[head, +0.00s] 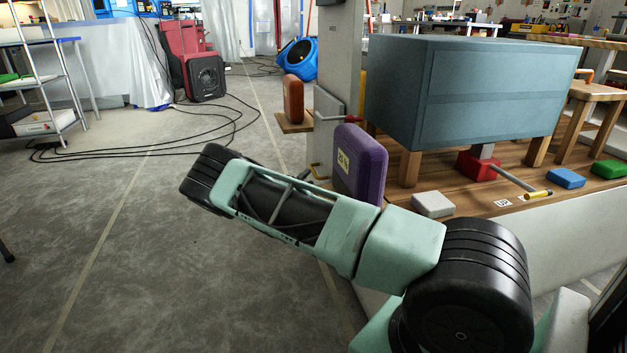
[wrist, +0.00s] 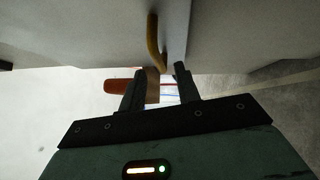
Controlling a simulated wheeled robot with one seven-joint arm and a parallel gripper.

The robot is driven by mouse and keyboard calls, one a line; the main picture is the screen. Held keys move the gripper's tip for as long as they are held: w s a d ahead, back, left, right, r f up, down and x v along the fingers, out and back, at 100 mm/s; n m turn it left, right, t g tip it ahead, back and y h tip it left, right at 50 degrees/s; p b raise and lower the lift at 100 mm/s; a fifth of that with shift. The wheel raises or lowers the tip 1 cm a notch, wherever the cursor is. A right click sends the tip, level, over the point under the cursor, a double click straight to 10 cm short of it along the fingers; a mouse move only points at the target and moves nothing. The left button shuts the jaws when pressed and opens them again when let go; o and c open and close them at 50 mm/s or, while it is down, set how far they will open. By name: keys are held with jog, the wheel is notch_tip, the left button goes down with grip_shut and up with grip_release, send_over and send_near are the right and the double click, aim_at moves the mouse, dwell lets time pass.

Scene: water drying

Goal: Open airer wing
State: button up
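In the wrist view, a yellow bent handle (wrist: 153,38) hangs along the edge of a pale grey panel (wrist: 100,35), which may be the airer wing. My gripper (wrist: 157,73) is open, its two dark fingers apart. The handle's lower end lies between and just above the fingertips in the picture; I cannot tell whether they touch. My gripper does not show in the head view. No part is clearly identifiable as the airer wing.
A purple block (head: 360,164), a large blue-grey box (head: 470,90) and a red-based stand (head: 480,165) occupy the wooden platform (head: 470,200). An orange-brown block (head: 293,99) stands behind. Cables (head: 150,145) lie on the floor, which is otherwise open at left.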

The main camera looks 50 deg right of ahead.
aim_at(314, 172)
jog(key=shift+b+x, duration=0.95)
jog(key=shift+x, duration=1.65)
jog(key=shift+r, duration=0.1)
grip_shut()
